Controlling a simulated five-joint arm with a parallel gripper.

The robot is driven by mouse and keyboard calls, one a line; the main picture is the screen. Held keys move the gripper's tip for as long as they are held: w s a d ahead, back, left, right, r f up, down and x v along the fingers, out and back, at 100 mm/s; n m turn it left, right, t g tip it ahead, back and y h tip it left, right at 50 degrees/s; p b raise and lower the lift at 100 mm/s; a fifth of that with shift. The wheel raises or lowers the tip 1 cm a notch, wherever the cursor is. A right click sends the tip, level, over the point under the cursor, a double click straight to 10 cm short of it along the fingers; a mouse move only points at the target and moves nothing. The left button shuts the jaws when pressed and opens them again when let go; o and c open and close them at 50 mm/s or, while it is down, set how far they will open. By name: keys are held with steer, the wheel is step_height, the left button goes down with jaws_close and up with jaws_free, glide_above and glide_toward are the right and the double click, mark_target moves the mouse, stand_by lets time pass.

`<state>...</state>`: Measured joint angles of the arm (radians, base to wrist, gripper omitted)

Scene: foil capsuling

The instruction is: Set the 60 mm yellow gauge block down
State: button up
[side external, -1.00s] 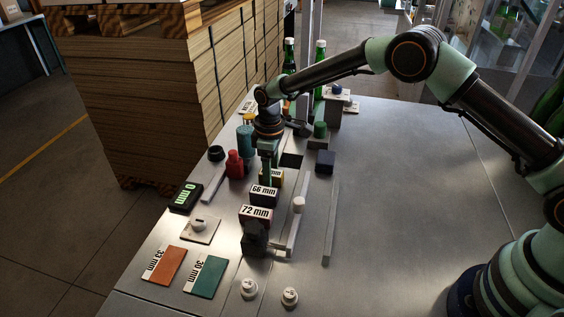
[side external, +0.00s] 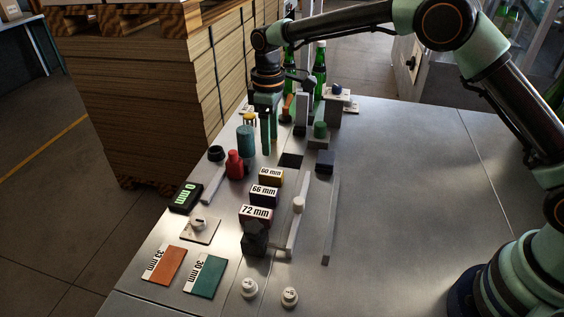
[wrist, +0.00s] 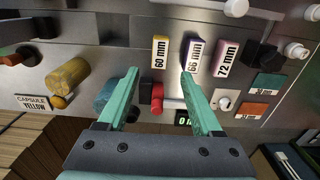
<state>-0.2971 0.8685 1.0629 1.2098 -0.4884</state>
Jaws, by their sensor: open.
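The yellow gauge block (side external: 271,178), labelled 60 mm, rests on the metal table just behind the purple 66 mm block (side external: 264,195) and the 72 mm block (side external: 256,215). In the wrist view the yellow block (wrist: 161,51) lies beyond my fingertips, with the 66 mm (wrist: 193,56) and 72 mm (wrist: 226,58) blocks to its right. My gripper (side external: 267,150) is open and empty, above the table and behind the yellow block. Its two green fingers (wrist: 161,76) are spread apart in the wrist view and touch none of the blocks.
A red bottle-shaped piece (side external: 235,165) and a teal cylinder (side external: 246,140) stand left of the blocks. A display reading 0 mm (side external: 184,197) lies at the table's left edge. Grey rails (side external: 331,220) run to the right; the table's right side is clear.

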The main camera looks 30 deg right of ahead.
steer(key=s+d+r+m+t, duration=0.1)
steer(key=s+d+r+m, duration=0.1)
steer(key=s+d+r, duration=0.4)
steer(key=s+d+r+m+t, duration=0.2)
steer(key=s+d+r, duration=0.1)
steer(key=r, duration=0.5)
steer(key=s+d+m+t, duration=0.1)
steer(key=s+d+m, duration=0.1)
steer(key=s, duration=0.5)
steer(key=s+d+m+t, duration=0.1)
steer(key=s+d+m, duration=0.2)
steer(key=s+d, duration=0.2)
steer(key=shift+s+f+t, duration=0.25)
steer(key=shift+s+t, duration=0.05)
steer(key=shift+s, duration=0.95)
